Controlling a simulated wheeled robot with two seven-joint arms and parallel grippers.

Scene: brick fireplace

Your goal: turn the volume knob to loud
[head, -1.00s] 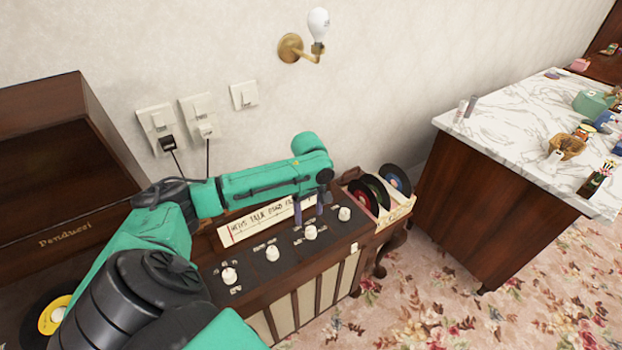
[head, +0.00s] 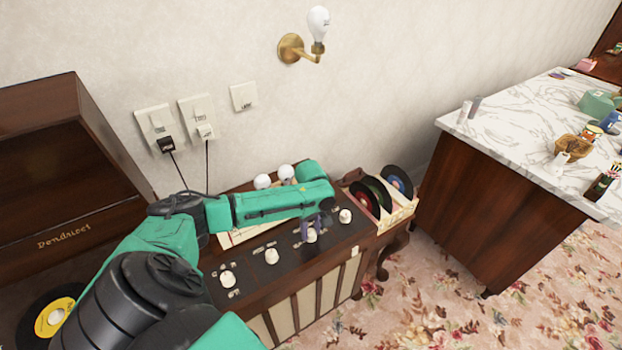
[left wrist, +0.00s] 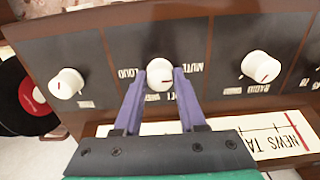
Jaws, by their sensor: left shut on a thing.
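The volume knob (head: 312,236) is a white round knob on the radio's dark front panel, second from the right in the head view. The left wrist view shows it (left wrist: 160,74) with a short red mark and the printed words LOUD and MUTE upside down around it. My left gripper (head: 312,229) reaches down over the radio. Its two purple fingers (left wrist: 161,82) sit on either side of the knob, shut on it. The fingertips hide part of the knob's sides and some lettering. My right gripper is not in view.
Other white knobs (head: 271,256) (head: 345,216) flank it closely. Records stand in a cream crate (head: 402,216) to the right. Two white bulbs (head: 286,172) stand behind my arm. A marble-topped cabinet (head: 520,125) is farther right, with open carpet between.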

